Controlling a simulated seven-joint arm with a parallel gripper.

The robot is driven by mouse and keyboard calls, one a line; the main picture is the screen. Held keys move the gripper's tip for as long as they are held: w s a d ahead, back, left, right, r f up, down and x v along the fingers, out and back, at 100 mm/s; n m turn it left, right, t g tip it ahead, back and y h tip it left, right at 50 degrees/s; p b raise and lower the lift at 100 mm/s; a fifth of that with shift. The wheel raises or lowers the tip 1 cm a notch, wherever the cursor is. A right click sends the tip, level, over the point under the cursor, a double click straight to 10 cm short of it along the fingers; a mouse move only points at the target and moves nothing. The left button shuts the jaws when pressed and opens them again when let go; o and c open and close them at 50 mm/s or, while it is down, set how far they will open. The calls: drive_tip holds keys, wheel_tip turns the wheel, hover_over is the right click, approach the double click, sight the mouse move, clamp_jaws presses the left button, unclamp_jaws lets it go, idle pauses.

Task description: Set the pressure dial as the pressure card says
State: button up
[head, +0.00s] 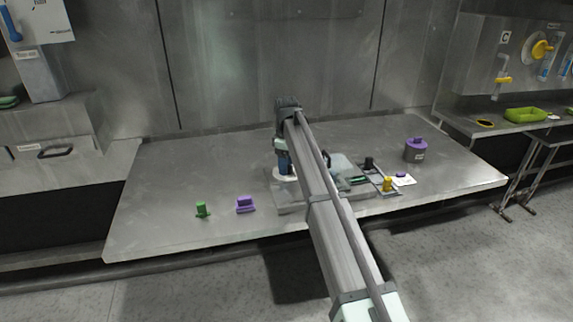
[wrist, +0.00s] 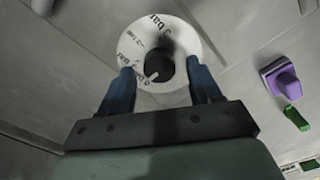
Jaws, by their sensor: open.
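The dial (wrist: 187,30) is a white ring with bar markings around a dark knob (wrist: 160,68). A short pale pointer mark on the knob points to the lower left in the wrist view. Not all the markings can be read. In the head view the dial (head: 286,178) shows as a pale disc on a grey block, partly behind my arm. My gripper (wrist: 162,78) is open, with its blue fingertips on either side of the knob; contact cannot be told. It also shows over the dial in the head view (head: 283,163). I cannot pick out a readable pressure card.
A purple block (head: 245,204) and a green peg (head: 202,209) stand on the table's front left.

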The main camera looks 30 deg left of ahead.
drive_tip(key=shift+f, duration=0.3)
drive_tip(key=shift+c, duration=0.2)
drive_tip(key=c, duration=1)
